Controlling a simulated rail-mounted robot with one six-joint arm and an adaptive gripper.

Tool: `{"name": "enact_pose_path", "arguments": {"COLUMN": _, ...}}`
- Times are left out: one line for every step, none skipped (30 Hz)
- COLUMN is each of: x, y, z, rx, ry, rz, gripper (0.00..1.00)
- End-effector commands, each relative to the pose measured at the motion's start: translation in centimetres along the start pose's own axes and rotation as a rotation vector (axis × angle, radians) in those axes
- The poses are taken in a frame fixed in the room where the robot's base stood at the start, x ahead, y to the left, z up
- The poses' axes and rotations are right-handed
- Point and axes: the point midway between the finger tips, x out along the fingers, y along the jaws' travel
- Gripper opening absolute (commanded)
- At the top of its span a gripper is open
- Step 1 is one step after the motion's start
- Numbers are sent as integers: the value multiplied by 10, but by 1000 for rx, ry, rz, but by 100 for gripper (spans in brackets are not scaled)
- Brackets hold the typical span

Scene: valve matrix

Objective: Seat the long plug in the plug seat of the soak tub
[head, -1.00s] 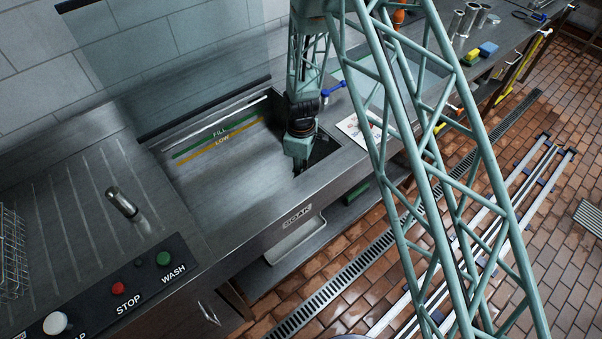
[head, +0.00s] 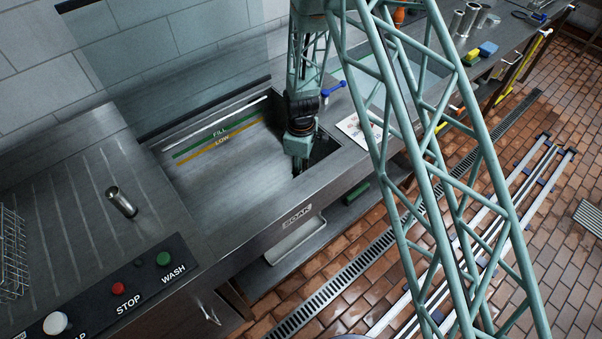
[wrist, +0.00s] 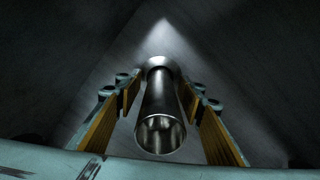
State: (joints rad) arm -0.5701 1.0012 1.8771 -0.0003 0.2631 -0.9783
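The long plug (wrist: 161,110) is a shiny steel tube with an open near end and a wider collar at its far end. In the head view my gripper (head: 298,168) points down inside the right end of the soak tub (head: 215,175). My wrist hides the plug there. The plug seat is hidden, and I cannot tell whether the plug's far end touches it.
A similar steel tube (head: 121,202) is on the ribbed drainboard at left, near the button panel (head: 100,290). A wire rack (head: 12,255) stands at far left. A blue-handled tool (head: 334,88) and a printed sheet (head: 358,130) lie right of the tub. The tub's left part is clear.

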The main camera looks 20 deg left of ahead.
Motion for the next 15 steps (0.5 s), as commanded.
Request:
{"name": "enact_pose_path", "arguments": {"x": -4, "y": 0, "z": 0, "rx": 0, "ry": 1, "rz": 1, "gripper": 36}}
{"name": "enact_pose_path", "arguments": {"x": -7, "y": 1, "z": 0, "rx": 0, "ry": 1, "rz": 2, "gripper": 36}}
{"name": "enact_pose_path", "arguments": {"x": -11, "y": 1, "z": -1, "rx": 0, "ry": 1, "rz": 2, "gripper": 36}}
{"name": "enact_pose_path", "arguments": {"x": -14, "y": 1, "z": -1, "rx": 0, "ry": 1, "rz": 2, "gripper": 36}}
{"name": "enact_pose_path", "arguments": {"x": -16, "y": 1, "z": -1, "rx": 0, "ry": 1, "rz": 2, "gripper": 36}}
{"name": "enact_pose_path", "arguments": {"x": -20, "y": 1, "z": 0, "rx": 0, "ry": 1, "rz": 2, "gripper": 36}}
{"name": "enact_pose_path", "arguments": {"x": -23, "y": 1, "z": 0, "rx": 0, "ry": 1, "rz": 2, "gripper": 36}}
{"name": "enact_pose_path", "arguments": {"x": -27, "y": 1, "z": 0, "rx": 0, "ry": 1, "rz": 2, "gripper": 36}}
{"name": "enact_pose_path", "arguments": {"x": -32, "y": 1, "z": 0, "rx": 0, "ry": 1, "rz": 2, "gripper": 36}}
{"name": "enact_pose_path", "arguments": {"x": -35, "y": 1, "z": 0, "rx": 0, "ry": 1, "rz": 2, "gripper": 36}}
{"name": "enact_pose_path", "arguments": {"x": -39, "y": 1, "z": -1, "rx": 0, "ry": 1, "rz": 2, "gripper": 36}}
{"name": "enact_pose_path", "arguments": {"x": -43, "y": 1, "z": 0, "rx": 0, "ry": 1, "rz": 2, "gripper": 36}}
{"name": "enact_pose_path", "arguments": {"x": -46, "y": 1, "z": 0, "rx": 0, "ry": 1, "rz": 2, "gripper": 36}}
{"name": "enact_pose_path", "arguments": {"x": -50, "y": 1, "z": 0, "rx": 0, "ry": 1, "rz": 2, "gripper": 36}}
{"name": "enact_pose_path", "arguments": {"x": -55, "y": 1, "z": 0, "rx": 0, "ry": 1, "rz": 2, "gripper": 36}}
